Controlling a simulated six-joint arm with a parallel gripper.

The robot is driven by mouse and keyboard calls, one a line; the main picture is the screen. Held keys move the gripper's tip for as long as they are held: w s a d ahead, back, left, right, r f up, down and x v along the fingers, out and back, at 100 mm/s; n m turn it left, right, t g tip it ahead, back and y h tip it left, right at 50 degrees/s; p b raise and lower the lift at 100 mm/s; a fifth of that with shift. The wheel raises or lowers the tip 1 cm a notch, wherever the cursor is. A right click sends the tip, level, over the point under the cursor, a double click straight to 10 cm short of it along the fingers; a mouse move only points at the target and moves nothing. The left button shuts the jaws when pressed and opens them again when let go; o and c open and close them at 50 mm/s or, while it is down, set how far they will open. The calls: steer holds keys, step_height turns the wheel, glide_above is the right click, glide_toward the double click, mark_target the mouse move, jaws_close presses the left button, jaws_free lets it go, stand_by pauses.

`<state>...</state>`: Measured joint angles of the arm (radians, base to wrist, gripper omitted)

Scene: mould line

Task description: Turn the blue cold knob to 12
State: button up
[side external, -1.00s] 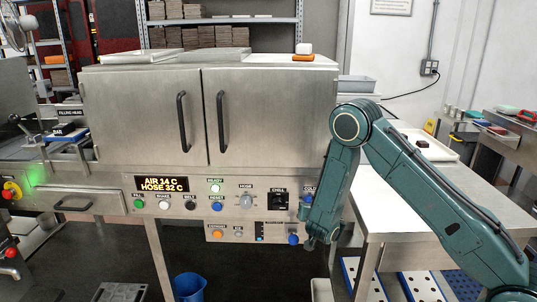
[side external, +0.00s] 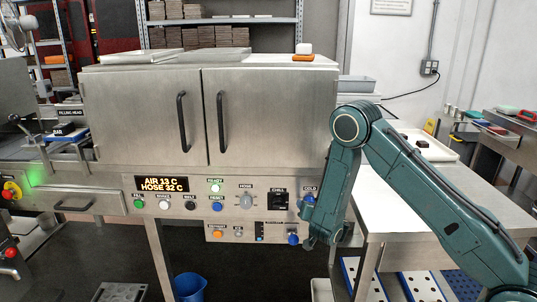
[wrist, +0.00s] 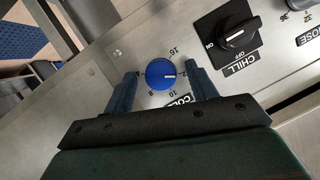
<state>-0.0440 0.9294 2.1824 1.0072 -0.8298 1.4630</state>
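The blue cold knob (wrist: 161,74) sits on the steel panel in the wrist view, inside a ring of printed numbers. Its white pointer line points right in that view, between the 16 and the 10; the number there is hard to read. My gripper (wrist: 162,82) is open, one finger on each side of the knob, with small gaps apparent. In the side view, the knob (side external: 308,199) shows partly at the panel's right end under the COLD label, with my gripper (side external: 306,217) at it; the fingertips are hard to make out. The display (side external: 162,184) reads AIR 13 C, HOSE 32 C.
The black CHILL switch (wrist: 232,36) is close to the right finger in the wrist view. The grey HOSE knob (side external: 246,201) and several coloured buttons line the panel. A white-topped table (side external: 400,195) stands right.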

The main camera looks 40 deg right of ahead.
steer(key=v, duration=1.2)
stand_by(0.4)
steer(key=shift+w, duration=0.15)
